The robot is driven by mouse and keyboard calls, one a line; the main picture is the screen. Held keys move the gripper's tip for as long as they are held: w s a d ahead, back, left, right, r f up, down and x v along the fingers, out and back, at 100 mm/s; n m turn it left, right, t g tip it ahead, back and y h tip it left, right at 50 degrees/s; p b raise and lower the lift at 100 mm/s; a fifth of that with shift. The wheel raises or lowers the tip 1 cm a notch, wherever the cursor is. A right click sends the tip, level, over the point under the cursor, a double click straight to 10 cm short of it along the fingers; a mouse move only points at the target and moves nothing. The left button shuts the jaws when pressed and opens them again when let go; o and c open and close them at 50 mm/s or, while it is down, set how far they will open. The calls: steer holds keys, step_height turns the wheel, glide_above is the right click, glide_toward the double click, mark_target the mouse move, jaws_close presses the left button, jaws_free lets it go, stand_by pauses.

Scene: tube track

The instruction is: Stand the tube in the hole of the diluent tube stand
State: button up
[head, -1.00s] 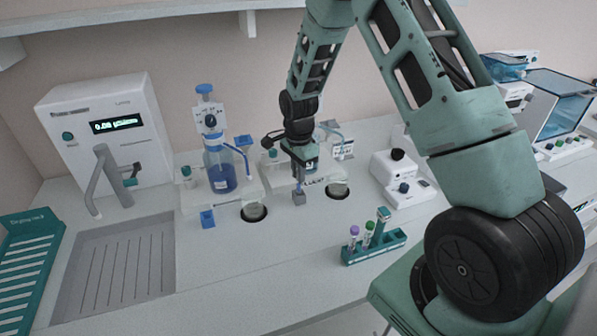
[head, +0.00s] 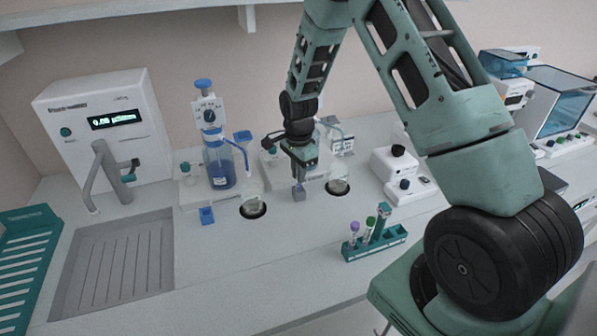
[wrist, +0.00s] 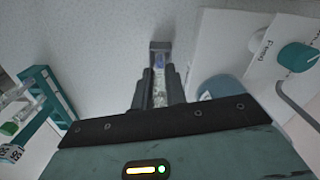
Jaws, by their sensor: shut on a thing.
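My gripper (head: 298,181) is low over the bench, in front of the right-hand dispenser base. In the wrist view its fingers (wrist: 159,92) are shut on a clear tube (wrist: 159,88) with a bluish far end. A small grey block, which looks like the diluent tube stand (head: 299,195), lies directly below the fingers. In the wrist view the stand (wrist: 160,45) shows just beyond the fingertips, in line with the tube. The bluish end overlaps the stand's opening. I cannot tell whether it is inside the hole or above it.
A bottle of blue liquid (head: 219,165) and a blue block (head: 206,215) stand to the left. A teal rack (head: 375,246) with capped tubes is at front right.

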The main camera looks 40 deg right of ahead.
steer(key=shift+f, duration=0.45)
steer(key=o, duration=0.8)
steer(key=shift+o, duration=0.2)
steer(key=shift+r, duration=0.1)
step_height(320, 180, up, 17)
steer(key=b, duration=0.4)
steer(key=shift+r, duration=0.15)
stand_by(0.4)
